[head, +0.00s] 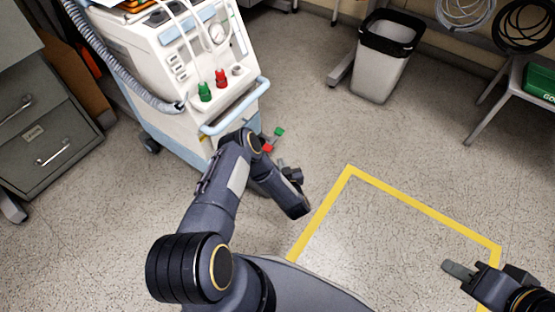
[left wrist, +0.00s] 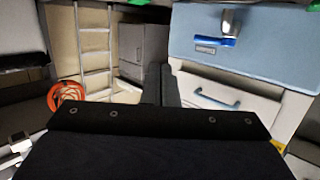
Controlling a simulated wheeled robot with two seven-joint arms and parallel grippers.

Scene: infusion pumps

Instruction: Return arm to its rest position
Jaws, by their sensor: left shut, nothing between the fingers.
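My left arm reaches up from the bottom of the head view, bends beside the white pump cart (head: 185,60), and folds back down toward the floor. My left gripper (head: 290,174) is small and partly hidden behind the forearm; it is shut with nothing in it. My right gripper (head: 459,271) is at the lower right above the floor, near the yellow tape; only one finger shows clearly and no held thing is seen.
The cart's light blue handle (head: 236,108) is close to my left elbow. Red (head: 221,78) and green (head: 205,92) fittings sit on the cart. A grey drawer cabinet (head: 45,120) stands left, a bin (head: 386,55) at the back. The yellow-taped floor square (head: 425,207) is largely clear.

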